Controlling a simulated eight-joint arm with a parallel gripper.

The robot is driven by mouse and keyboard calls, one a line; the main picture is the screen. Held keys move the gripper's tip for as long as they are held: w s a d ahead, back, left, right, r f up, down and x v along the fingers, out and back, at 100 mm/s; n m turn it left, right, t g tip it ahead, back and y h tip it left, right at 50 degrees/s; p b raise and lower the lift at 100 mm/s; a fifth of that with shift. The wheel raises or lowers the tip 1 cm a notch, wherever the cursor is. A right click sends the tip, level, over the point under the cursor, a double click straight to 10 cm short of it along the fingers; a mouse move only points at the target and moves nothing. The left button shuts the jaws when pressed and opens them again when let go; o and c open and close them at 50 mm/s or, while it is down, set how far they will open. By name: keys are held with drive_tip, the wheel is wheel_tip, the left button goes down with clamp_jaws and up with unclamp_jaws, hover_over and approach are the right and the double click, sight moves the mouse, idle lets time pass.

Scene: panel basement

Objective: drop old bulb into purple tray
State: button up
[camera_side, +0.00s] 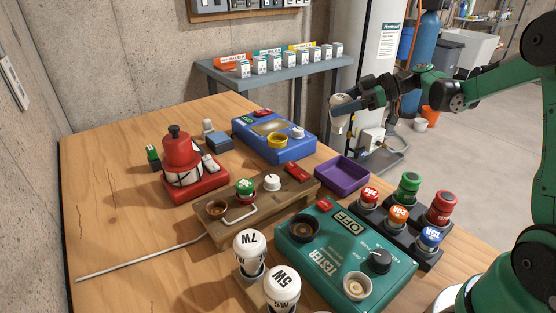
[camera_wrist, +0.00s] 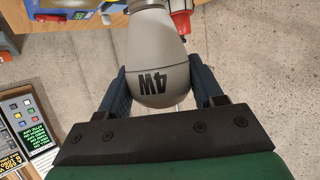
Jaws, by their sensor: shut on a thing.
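My gripper (camera_side: 360,97) is up above and beyond the purple tray, near the table's right edge. It is shut on a pale grey bulb (camera_side: 342,110). I cannot make out the tray in the wrist view.
A teal tester (camera_side: 340,262), a blue device (camera_side: 272,137) and a rack of coloured fuses (camera_side: 410,212) stand around the tray. A wooden block (camera_side: 255,210) is left of the tray.

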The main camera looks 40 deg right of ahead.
drive_tip(key=s+d+f, duration=0.2)
drive_tip(key=d+f, duration=0.1)
drive_tip(key=f, duration=0.4)
drive_tip(key=shift+s+f, duration=0.15)
drive_tip(key=o, duration=1.4)
drive_tip(key=v, duration=0.5)
drive_tip(key=shift+s+d, duration=0.15)
drive_tip(key=shift+d, duration=0.1)
